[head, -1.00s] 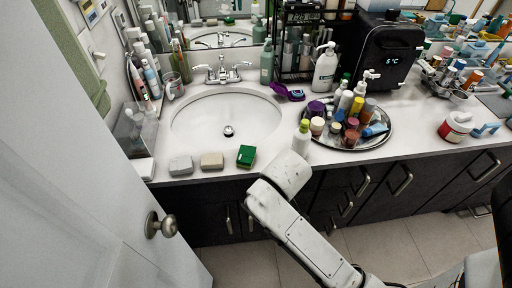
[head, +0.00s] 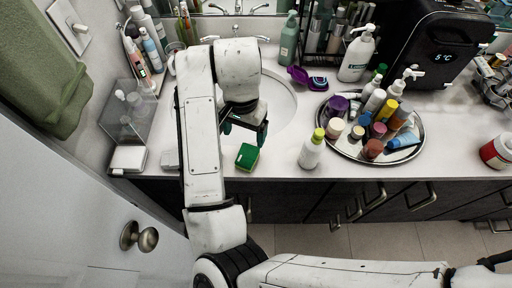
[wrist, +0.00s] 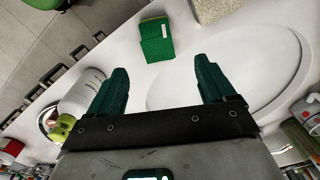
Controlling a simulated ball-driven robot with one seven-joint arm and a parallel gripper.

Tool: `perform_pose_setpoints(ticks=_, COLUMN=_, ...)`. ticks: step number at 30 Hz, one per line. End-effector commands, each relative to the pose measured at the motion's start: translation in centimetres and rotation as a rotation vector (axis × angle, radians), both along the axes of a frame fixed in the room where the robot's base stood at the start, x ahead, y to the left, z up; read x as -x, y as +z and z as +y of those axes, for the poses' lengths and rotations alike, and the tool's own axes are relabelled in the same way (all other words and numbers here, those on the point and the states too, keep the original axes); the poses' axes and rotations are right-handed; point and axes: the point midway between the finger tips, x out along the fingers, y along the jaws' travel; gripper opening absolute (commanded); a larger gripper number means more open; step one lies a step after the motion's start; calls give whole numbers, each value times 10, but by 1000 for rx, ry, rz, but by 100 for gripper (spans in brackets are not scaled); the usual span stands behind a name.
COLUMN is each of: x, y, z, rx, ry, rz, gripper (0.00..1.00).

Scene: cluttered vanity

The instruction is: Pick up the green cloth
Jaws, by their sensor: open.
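A small green pad (head: 247,157) with a pale label lies on the counter's front edge, before the sink. In the wrist view this pad (wrist: 157,40) has a yellowish side edge; I cannot tell whether it is folded cloth or a sponge. A larger green towel (head: 45,65) hangs at the upper left of the head view. My gripper (head: 245,130) is open and empty, above the front of the basin, just behind the pad. In the wrist view the pad is ahead of and between my gripper's (wrist: 162,70) two green fingers, apart from both.
A grey block (head: 170,160) is left of the pad, partly behind my arm. A white bottle with a green cap (head: 311,150) stands to the right, beside a round tray (head: 419,143) of bottles and jars. The sink basin (head: 285,98) is behind.

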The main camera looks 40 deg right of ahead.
Motion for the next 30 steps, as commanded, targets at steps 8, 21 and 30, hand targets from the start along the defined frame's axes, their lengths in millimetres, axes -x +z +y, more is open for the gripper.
perform_pose_setpoints(ticks=8, x=1, y=-38, z=1, rx=0, ry=1, rz=6, gripper=83)
perform_pose_setpoints(ticks=21, x=5, y=-80, z=-1, rx=0, ry=2, rz=5, gripper=83)
perform_pose_setpoints(ticks=30, x=5, y=-107, z=-1, rx=-1, ry=0, rz=2, gripper=83)
